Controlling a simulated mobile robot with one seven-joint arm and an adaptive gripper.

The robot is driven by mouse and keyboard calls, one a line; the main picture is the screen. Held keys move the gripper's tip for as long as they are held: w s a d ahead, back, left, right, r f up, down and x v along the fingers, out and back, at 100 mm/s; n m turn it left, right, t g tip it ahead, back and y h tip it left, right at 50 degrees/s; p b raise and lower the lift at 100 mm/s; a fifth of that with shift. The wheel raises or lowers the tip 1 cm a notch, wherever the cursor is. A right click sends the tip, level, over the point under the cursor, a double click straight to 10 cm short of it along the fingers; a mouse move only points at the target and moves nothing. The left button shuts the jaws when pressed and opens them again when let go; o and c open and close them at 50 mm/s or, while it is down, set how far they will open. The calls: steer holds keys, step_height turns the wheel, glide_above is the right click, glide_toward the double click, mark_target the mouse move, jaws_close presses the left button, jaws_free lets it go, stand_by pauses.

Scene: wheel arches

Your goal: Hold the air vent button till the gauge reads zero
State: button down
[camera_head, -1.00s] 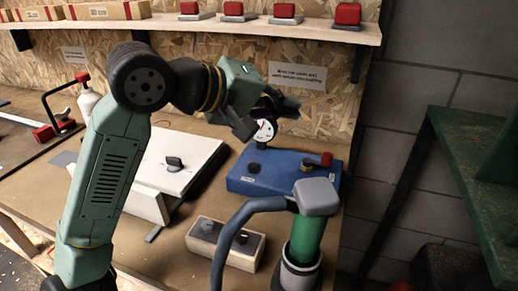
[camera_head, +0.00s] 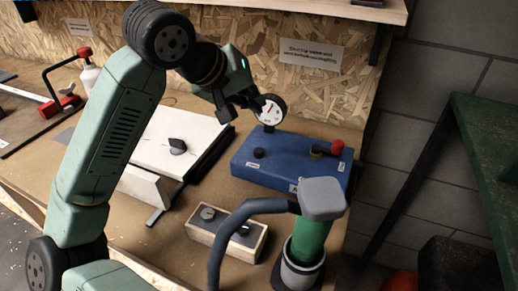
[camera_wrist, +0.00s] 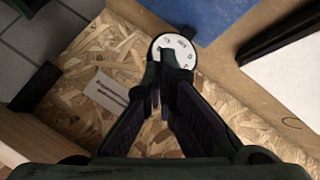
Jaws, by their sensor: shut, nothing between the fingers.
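A blue box (camera_head: 290,163) stands on the workbench with a round white-faced gauge (camera_head: 270,110) at its back edge. The gauge also shows in the wrist view (camera_wrist: 184,42), partly covered by my fingers; its reading is too small to make out. My gripper (camera_head: 240,108) is shut and empty, above the box, just left of the gauge.
A green pump-like device (camera_head: 311,237) with a grey top and curved hose stands in front of the box. A wooden block with knobs (camera_head: 226,231) and a white panel (camera_head: 178,138) lie to the left. A signed chipboard wall (camera_head: 310,55) is close behind.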

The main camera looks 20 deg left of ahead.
steer(key=b, duration=0.3)
glide_above(255, 149)
step_height(255, 149, down, 7)
steer(key=shift+f+b, duration=0.75)
steer(key=shift+b, duration=0.05)
steer(key=shift+f+b, duration=0.85)
steer(key=shift+b, duration=0.8)
stand_by(1.2)
stand_by(1.9)
steer(key=shift+r, duration=0.95)
steer(key=shift+r+p, duration=0.1)
steer(key=shift+p, duration=0.2)
steer(key=shift+r+p, duration=1)
steer(key=shift+r, duration=1.4)
